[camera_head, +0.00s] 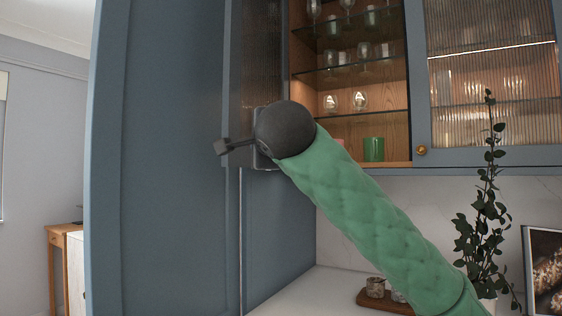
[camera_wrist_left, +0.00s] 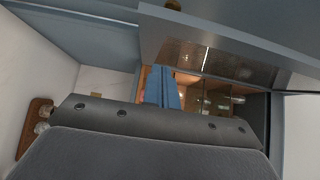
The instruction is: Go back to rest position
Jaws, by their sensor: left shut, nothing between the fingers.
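My left gripper (camera_head: 221,147) is in the middle of the head view, at the end of a green padded arm of mine that rises from the lower right. My right gripper is not in view.
The open wall cabinet holds glasses (camera_head: 360,100) and a green cup (camera_head: 373,149). A closed ribbed-glass door (camera_head: 490,70) is on the right. Below are a wooden tray (camera_head: 384,303) with jars, a leafy plant (camera_head: 483,220) and a framed picture (camera_head: 545,270). A tall blue panel (camera_head: 165,160) stands left.

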